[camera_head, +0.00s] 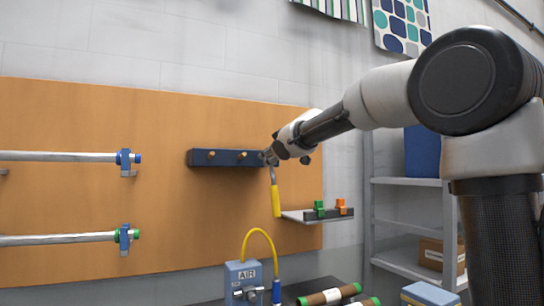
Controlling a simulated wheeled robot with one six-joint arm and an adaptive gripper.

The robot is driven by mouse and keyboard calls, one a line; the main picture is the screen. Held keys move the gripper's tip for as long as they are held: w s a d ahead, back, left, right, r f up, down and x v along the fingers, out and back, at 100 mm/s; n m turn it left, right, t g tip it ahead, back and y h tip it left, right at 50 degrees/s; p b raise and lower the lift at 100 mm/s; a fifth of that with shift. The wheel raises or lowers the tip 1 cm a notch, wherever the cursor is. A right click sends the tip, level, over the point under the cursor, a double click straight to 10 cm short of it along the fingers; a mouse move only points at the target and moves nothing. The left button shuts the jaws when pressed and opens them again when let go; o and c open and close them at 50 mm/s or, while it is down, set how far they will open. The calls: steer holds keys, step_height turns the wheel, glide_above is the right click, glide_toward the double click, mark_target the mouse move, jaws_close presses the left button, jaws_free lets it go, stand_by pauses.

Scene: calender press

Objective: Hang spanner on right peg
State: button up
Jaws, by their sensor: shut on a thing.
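The spanner (276,197) has a yellow handle and a grey metal upper end. It hangs upright below my gripper (270,157), which is shut on its upper end. A dark peg rail (222,159) is fixed to the wooden board, with light wooden pegs sticking out. Two pegs show, a left one (211,154) and one further right (243,154). My gripper is at the right end of the rail and hides that part. I cannot tell whether the spanner touches a peg.
A small shelf (298,217) with green and orange clamps is just right of the spanner. Metal bars (60,157) are on the board at left. A blue AIR box (243,280) with a yellow hose stands below. Grey shelving (405,182) is at right.

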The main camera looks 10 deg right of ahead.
steer(key=o, duration=1.3)
steer(key=v, duration=1.2)
steer(key=s+d+f+m+g+h, duration=0.1)
steer(key=s+d+f+m+g, duration=0.2)
steer(key=f, duration=0.6)
steer(key=s+d+f+g+h, duration=0.1)
steer(key=s+d+f+g, duration=0.15)
steer(key=s+f, duration=0.45)
steer(key=s+d+f+m+g, duration=0.1)
steer(key=s+d+f, duration=0.1)
steer(key=s+f, duration=0.4)
steer(key=s+d+f+m+g, duration=0.2)
steer(key=s+f, duration=0.4)
steer(key=s, duration=0.3)
steer(key=s+d+f+m+g+h, duration=0.1)
steer(key=s+d+f+m+g, duration=0.1)
steer(key=s+f, duration=0.4)
steer(key=shift+s+d+f+g, duration=0.25)
steer(key=shift+s+d+f, duration=0.1)
steer(key=shift+s+d, duration=0.4)
steer(key=shift+a, duration=0.1)
